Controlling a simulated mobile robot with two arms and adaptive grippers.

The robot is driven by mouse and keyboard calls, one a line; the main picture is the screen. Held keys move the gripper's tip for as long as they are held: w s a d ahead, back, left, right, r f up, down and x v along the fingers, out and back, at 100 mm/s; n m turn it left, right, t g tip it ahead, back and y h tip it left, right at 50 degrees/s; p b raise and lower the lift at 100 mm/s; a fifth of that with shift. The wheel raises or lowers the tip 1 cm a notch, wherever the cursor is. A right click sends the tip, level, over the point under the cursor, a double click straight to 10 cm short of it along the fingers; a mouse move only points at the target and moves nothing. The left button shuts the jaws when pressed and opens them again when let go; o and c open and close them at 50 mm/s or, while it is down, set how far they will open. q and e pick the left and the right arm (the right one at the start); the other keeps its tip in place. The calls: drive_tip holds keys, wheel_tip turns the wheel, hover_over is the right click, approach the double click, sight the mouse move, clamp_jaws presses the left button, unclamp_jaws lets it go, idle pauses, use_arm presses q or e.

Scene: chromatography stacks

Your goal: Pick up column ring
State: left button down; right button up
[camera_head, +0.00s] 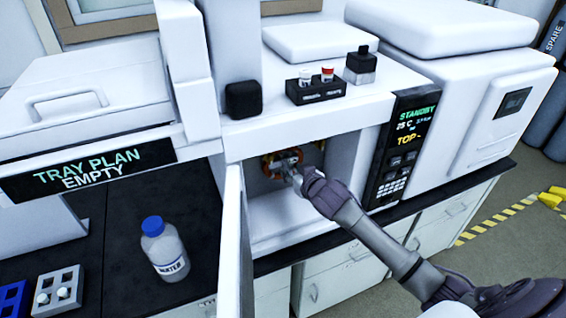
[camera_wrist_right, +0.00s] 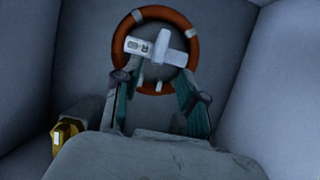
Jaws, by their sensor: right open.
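The column ring (camera_wrist_right: 194,48) is an orange-brown hoop with light clips, set against the back of the white oven chamber. In the head view the ring (camera_head: 266,166) is partly hidden behind my right gripper (camera_head: 289,167), which reaches into the chamber. In the wrist view my right gripper (camera_wrist_right: 159,70) is open, with its two fingers apart and pointing at the ring. The fingertips overlap the ring's lower part in the picture; I cannot tell if they touch it. A white piece with a dark marking (camera_wrist_right: 139,46) lies across the ring's opening. My left gripper is not in view.
The open white oven door (camera_head: 231,245) stands left of my right arm. The panel reading STANDBY (camera_head: 411,135) is to its right. A brass fitting (camera_wrist_right: 67,138) sits low left in the chamber. A blue-capped water bottle (camera_head: 165,252) stands on the black bench.

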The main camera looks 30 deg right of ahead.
sight(291, 169)
drive_tip(key=shift+p+x, duration=0.75)
drive_tip(key=shift+x, duration=2.15)
drive_tip(key=shift+s+d+f, duration=0.1)
drive_tip(key=shift+d, duration=0.1)
drive_tip(key=shift+c, duration=0.2)
clamp_jaws()
